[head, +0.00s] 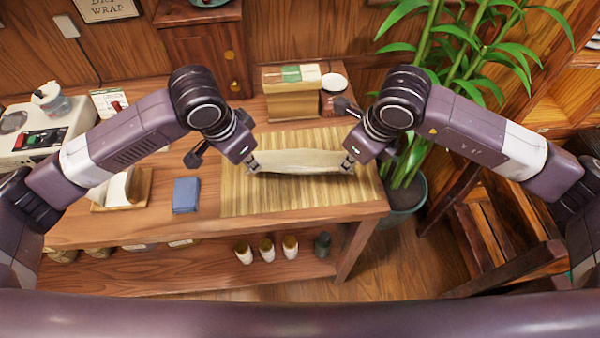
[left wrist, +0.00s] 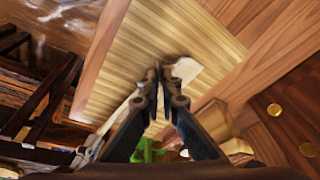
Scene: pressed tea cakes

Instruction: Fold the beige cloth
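The beige cloth (head: 300,160) is stretched as a narrow band between my two grippers, over the slatted mat (head: 255,203). My left gripper (head: 252,164) is shut on its left end and my right gripper (head: 348,164) is shut on its right end. The band sags slightly in the middle and appears held just above the mat; the exact gap cannot be told. In the left wrist view, the fingers of the left gripper (left wrist: 166,74) are close together, with pale cloth (left wrist: 187,70) showing beside the tips.
A blue folded item (head: 185,195) and a wooden holder with paper (head: 122,188) lie left of the mat. A box (head: 292,97) and a jar (head: 333,90) stand behind it. A potted plant (head: 404,190) stands right of the table. The mat's front is clear.

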